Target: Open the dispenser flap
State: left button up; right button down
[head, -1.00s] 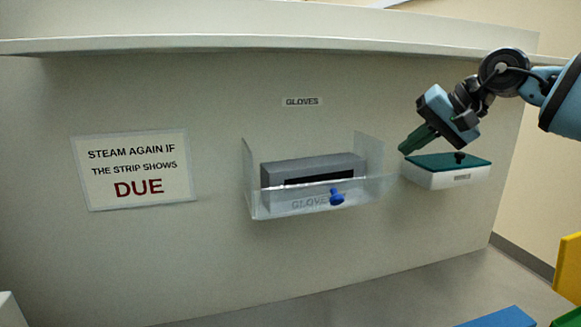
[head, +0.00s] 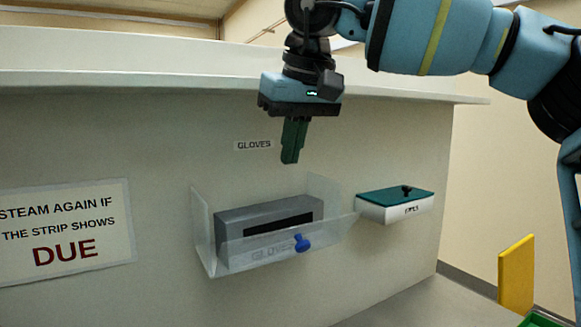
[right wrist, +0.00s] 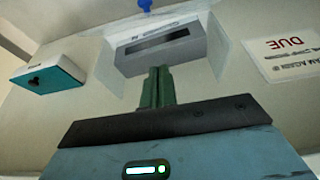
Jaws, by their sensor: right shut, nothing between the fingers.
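The clear glove dispenser (head: 204,235) is on the pale wall under a "GLOVES" label. A grey box (head: 235,221) with a dark slot sits inside it. Its clear front flap (head: 335,229) stands across the front of the box and bears a blue knob (head: 301,243). The knob also shows at the top edge of the right wrist view (right wrist: 145,5). My right gripper (head: 290,160) points down above the dispenser, apart from it, with its green fingers together and empty. Those fingers (right wrist: 157,75) show before the grey box in the right wrist view. My left gripper is out of view.
A white box with a teal lid (head: 395,194) and dark knob is on the wall right of the dispenser. A "DUE" sign (head: 66,235) is at left. A ledge (head: 130,78) runs above. A yellow panel (head: 516,275) stands at lower right.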

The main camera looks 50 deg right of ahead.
send_over(294, 231)
jog(key=w+d, duration=0.2)
jog(key=w, duration=0.2)
notch_tip(294, 231, down, 8)
jog(key=shift+s+a+f+b, duration=0.25)
jog(key=shift+s+f, duration=0.15)
jog(key=shift+s, duration=0.1)
jog(key=shift+s+a+f+b, duration=0.1)
jog(key=shift+s+a+f, duration=0.1)
jog(key=shift+s+f, duration=0.2)
jog(key=shift+s+a+f, duration=0.2)
jog(key=shift+s+f, duration=0.15)
jog(key=shift+s, duration=0.25)
jog(key=shift+s+d, duration=0.1)
